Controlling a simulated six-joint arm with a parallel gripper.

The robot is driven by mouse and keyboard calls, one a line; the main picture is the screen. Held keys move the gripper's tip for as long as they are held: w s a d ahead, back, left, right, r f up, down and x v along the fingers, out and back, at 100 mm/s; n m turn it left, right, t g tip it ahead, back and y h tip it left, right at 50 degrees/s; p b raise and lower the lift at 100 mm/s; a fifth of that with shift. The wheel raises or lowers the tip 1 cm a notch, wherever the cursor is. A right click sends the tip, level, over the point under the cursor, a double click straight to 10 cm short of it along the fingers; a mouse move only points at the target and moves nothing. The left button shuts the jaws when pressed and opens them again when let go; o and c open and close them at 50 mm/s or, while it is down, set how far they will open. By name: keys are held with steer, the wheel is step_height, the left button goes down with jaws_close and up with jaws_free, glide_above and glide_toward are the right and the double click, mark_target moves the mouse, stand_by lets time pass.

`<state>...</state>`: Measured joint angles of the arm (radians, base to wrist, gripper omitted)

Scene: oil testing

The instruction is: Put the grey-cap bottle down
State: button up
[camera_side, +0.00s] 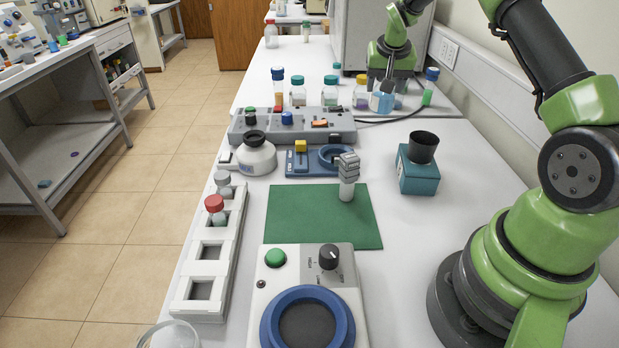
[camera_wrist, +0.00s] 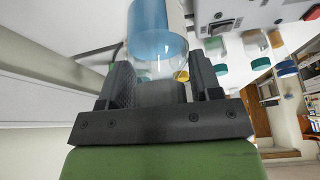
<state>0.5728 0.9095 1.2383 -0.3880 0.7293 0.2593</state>
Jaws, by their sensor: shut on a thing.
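The bottle's far end is cut off there.
Several capped bottles line the left. A large grey instrument (camera_side: 355,40) stands behind. A green mat (camera_side: 300,215) lies nearer.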

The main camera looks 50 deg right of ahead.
steer(key=w+a, duration=0.1)
steer(key=a, duration=2.8)
steer(key=shift+m, duration=0.5)
steer(key=shift+s+a+f, duration=0.1)
steer(key=shift+a+f, duration=0.15)
steer(key=shift+f, duration=1.3)
steer(key=shift+s+a+f, duration=0.1)
steer(key=shift+a+f, duration=0.2)
steer(key=shift+f, duration=1.3)
steer(key=shift+s+a+f, duration=0.1)
steer(key=shift+a+f, duration=0.15)
steer(key=shift+f, duration=1.3)
steer(key=shift+f, duration=0.15)
steer(key=o, duration=1.1)
steer(key=shift+c, duration=0.2)
